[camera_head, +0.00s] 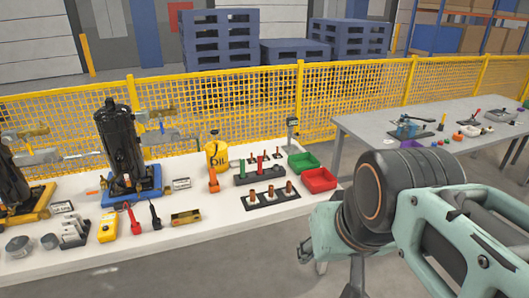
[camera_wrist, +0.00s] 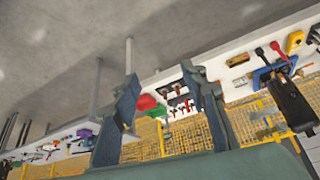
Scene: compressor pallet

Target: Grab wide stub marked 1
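Several copper-coloured stubs (camera_head: 270,192) stand upright in a row on a dark plate (camera_head: 258,204) near the right end of the white table. Any number on them is too small to read, so I cannot tell which is marked 1. Behind them is another dark holder (camera_head: 245,179) with red and green pieces, and further back a row of small thin stubs. My gripper (camera_wrist: 160,75) is open and empty in the wrist view. The stub area shows small and far off between its fingers.
A red bin (camera_head: 318,180) and a green bin (camera_head: 303,162) sit right of the stubs. A yellow oil can (camera_head: 217,157) and a black compressor (camera_head: 121,145) stand further left. A grey table (camera_head: 385,157) is at the right; yellow mesh fence (camera_head: 262,105) runs behind.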

